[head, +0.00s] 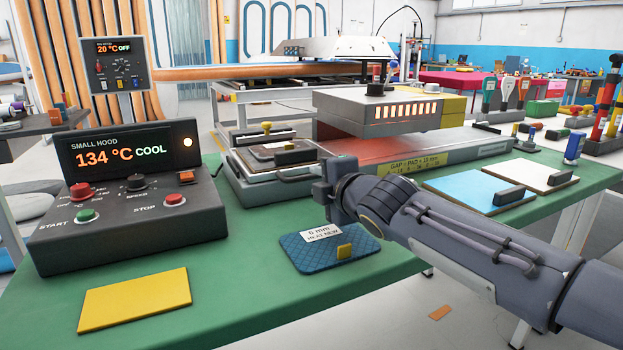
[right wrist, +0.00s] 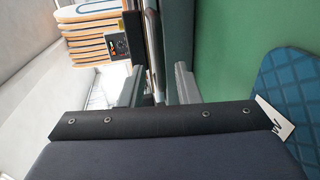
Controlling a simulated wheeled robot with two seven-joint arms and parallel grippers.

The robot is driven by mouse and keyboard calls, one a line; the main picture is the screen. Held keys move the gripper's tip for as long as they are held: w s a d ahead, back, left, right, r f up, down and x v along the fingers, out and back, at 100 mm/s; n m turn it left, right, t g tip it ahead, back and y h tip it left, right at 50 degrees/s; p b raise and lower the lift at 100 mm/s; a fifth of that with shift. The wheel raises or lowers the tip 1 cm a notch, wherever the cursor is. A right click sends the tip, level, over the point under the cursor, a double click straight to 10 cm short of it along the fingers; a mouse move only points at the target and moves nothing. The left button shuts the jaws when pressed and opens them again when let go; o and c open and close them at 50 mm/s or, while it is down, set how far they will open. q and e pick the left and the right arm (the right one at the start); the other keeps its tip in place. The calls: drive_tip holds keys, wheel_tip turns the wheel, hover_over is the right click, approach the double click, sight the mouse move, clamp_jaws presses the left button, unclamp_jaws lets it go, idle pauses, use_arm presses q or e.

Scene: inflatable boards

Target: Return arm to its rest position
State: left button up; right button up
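My right arm comes in from the right in the head view, stretched over the green table (head: 225,285). Its gripper (head: 320,190) hangs above the table, just behind the blue quilted pad (head: 312,262) and beside the small press (head: 270,180). In the right wrist view the two fingers of this gripper (right wrist: 158,88) stand apart, with nothing seen held between them. The blue pad also shows at the right of that view (right wrist: 290,90). My left gripper is not in view.
A control box (head: 130,190) reading 134 °C COOL stands at the left, with a yellow plate (head: 135,299) in front. A large heated press (head: 380,110) stands behind my gripper. Blue (head: 478,190) and white (head: 530,170) boards lie at the right, beyond my forearm.

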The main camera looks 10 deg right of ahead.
drive_tip(key=shift+v, duration=1.15)
